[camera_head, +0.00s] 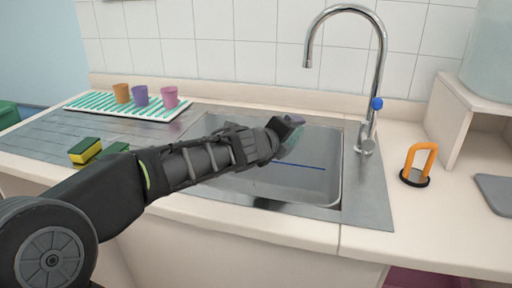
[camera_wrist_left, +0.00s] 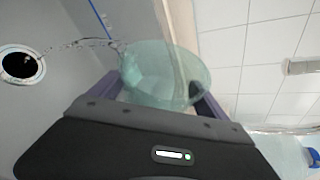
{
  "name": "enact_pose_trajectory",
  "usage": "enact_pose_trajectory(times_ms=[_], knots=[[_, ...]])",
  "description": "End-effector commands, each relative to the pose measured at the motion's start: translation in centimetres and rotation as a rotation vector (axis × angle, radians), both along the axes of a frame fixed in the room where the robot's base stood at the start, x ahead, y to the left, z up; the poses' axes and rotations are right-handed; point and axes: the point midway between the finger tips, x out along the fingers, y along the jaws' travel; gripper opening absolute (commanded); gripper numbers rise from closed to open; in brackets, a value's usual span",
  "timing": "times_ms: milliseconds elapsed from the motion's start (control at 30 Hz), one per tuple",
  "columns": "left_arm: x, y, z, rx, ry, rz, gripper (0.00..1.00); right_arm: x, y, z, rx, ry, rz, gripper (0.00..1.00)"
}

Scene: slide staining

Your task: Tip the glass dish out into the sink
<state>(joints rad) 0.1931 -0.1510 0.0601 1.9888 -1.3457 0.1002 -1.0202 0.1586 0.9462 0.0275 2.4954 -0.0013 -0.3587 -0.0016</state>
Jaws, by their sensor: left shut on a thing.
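The glass dish (camera_wrist_left: 165,72) is a pale green, see-through bowl. In the wrist view it sits between the purple fingers of my left gripper (camera_wrist_left: 157,98), which is shut on it. A clear stream of liquid (camera_wrist_left: 85,43) runs from its rim towards the drain (camera_wrist_left: 22,66). In the head view my left gripper (camera_head: 292,121) is over the steel sink (camera_head: 320,185), and the dish (camera_head: 294,143) shows only faintly beside the fingers, tilted and partly hidden. My right gripper is in neither view.
A tap (camera_head: 378,70) with a blue knob arches behind the sink. An orange-handled thing (camera_head: 420,160) stands at its right. A striped mat (camera_head: 98,103) with coloured cups and a yellow-green sponge (camera_head: 84,150) are at the left. A thin blue line (camera_head: 300,165) shows in the sink.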

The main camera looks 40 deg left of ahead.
Motion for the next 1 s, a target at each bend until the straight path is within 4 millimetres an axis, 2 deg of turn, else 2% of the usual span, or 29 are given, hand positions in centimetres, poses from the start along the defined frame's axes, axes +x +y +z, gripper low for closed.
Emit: enact_pose_trajectory(times_ms=[867,933,1000], knots=[[-0.1,0.3,0.7,-0.092,-0.032,0.000,0.36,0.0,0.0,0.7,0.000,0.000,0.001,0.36],[0.0,0.1,0.2,-0.056,-0.023,0.000,0.36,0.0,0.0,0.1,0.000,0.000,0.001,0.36],[0.2,-0.3,-0.9,0.066,0.011,0.000,0.36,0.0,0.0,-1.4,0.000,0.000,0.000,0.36]])
